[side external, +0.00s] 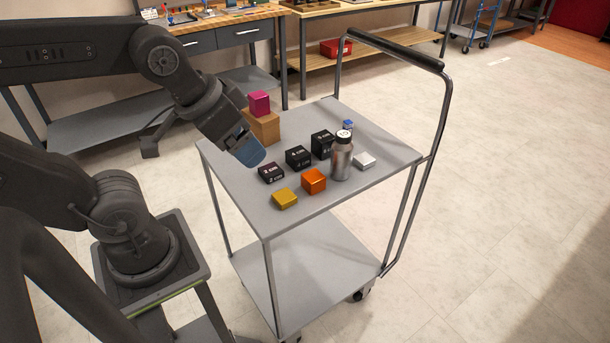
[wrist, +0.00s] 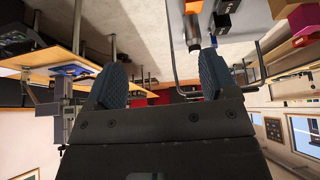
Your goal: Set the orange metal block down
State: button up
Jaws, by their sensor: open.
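The orange metal block (side external: 314,181) sits on the grey cart top (side external: 225,162), near its front edge. It stands between the yellow block (side external: 285,199) and the silver bottle (side external: 341,158). My gripper (side external: 250,154) is above the cart's left part, up and to the left of the orange block and apart from it. In the wrist view my gripper (wrist: 161,62) shows two blue fingers spread wide with nothing between them. The orange block (wrist: 193,6) shows there at the top edge, partly cut off, beyond the bottle (wrist: 192,33).
Black labelled boxes (side external: 298,157) stand in a row behind the orange block. A magenta block (side external: 259,103) rests on a wooden block (side external: 262,126) at the back left. A light silver block (side external: 364,160) is right of the bottle.

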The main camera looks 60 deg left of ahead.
jog(key=m+g+y, duration=0.5)
jog(key=m+g, duration=0.1)
jog(key=m, duration=1.2)
send_over(314, 176)
jog(key=d, duration=0.5)
notch_tip(314, 176, down, 12)
jog(key=shift+h, duration=0.3)
jog(key=x, duration=1.3)
jog(key=shift+w+a+f, duration=0.15)
jog(key=shift+w, duration=0.05)
jog(key=shift+c, duration=0.4)
jog(key=c, duration=1.1)
jog(key=shift+c, duration=0.2)
